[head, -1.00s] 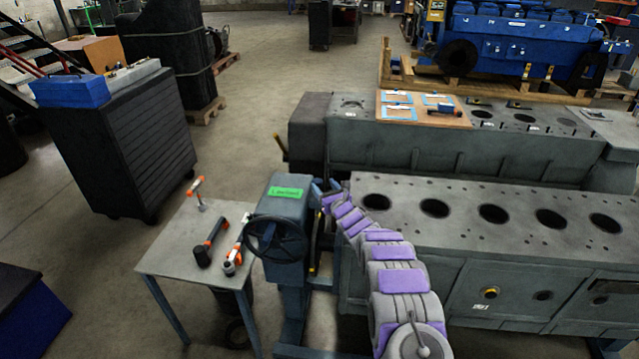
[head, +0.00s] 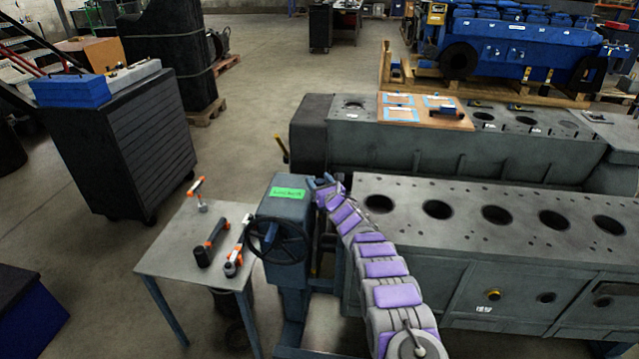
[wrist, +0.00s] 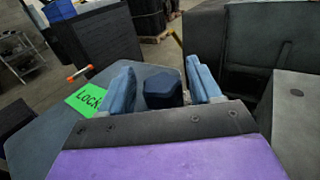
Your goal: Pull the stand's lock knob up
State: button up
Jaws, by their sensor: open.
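The dark blue faceted lock knob (wrist: 163,92) stands on top of the stand's grey housing (wrist: 50,142) in the wrist view. My gripper (wrist: 161,70) is open, with one blue finger on each side of the knob. A gap shows on both sides, so the fingers do not appear to grip it. A green label reading "LOCK", partly covered, lies left of the knob. In the head view the stand's housing (head: 288,208) carries the green label (head: 287,193) and a black handwheel (head: 275,240). My gripper (head: 323,182) is at its right top edge; the knob is hidden there.
A grey engine block (head: 470,190) with round bores stands right of the housing, close to my arm. A small table (head: 175,245) with orange-and-black tools stands left. A black drawer cabinet (head: 125,145) stands behind it. Open floor lies beyond.

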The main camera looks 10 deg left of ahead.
aim_at(320, 181)
jog(key=shift+a, duration=0.1)
jog(key=shift+c, duration=0.4)
jog(key=shift+d, duration=0.2)
jog(key=c, duration=0.4)
grip_shut()
jog(key=shift+r, duration=2)
jog(key=shift+o, duration=1.8)
grip_release()
jog(key=shift+o, duration=0.6)
jog(key=shift+s, duration=0.15)
